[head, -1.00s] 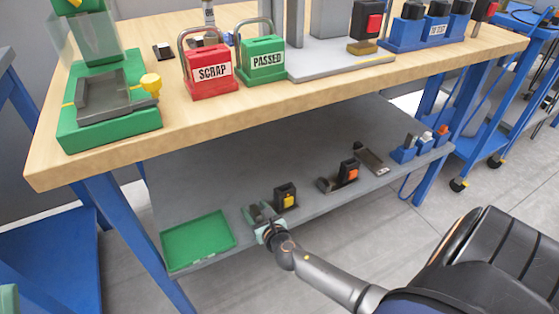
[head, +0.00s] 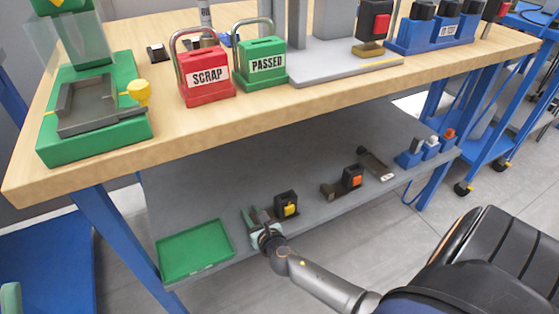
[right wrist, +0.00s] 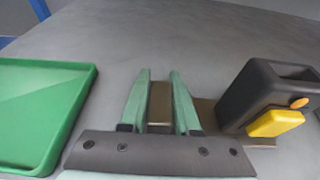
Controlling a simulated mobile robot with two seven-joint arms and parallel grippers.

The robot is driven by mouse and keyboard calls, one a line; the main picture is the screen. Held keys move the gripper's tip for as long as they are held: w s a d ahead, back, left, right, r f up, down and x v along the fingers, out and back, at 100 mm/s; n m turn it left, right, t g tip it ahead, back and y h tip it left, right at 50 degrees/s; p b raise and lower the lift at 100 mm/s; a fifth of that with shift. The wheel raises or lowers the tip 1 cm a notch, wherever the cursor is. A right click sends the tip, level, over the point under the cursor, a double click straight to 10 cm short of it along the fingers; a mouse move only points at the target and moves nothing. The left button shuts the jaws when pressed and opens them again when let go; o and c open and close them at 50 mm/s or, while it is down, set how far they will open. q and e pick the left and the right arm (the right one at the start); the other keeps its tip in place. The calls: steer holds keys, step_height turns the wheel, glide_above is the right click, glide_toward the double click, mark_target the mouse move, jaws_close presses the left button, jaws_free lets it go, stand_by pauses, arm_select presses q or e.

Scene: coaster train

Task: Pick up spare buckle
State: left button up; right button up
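A dark buckle with a yellow button (head: 286,205) stands on the grey lower shelf, and it also shows at the right in the right wrist view (right wrist: 270,95). A flat brown metal plate (right wrist: 159,103) extends left from it on the shelf. My right gripper (head: 257,215) is low over the shelf, left of the buckle's dark body. Its pale green fingers (right wrist: 160,75) are apart, with part of the plate visible between them. Contact with the plate cannot be told. A pale green piece at the lower left edge may be my left gripper (head: 10,298).
A green tray (head: 195,250) lies left of my right gripper. A buckle with an orange button (head: 352,177), a dark flat part (head: 376,164) and blue holders (head: 410,152) are farther right. The wooden tabletop (head: 330,92) overhangs the shelf.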

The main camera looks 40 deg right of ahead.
jaws_close()
steer(key=shift+r, duration=0.1)
stand_by(0.8)
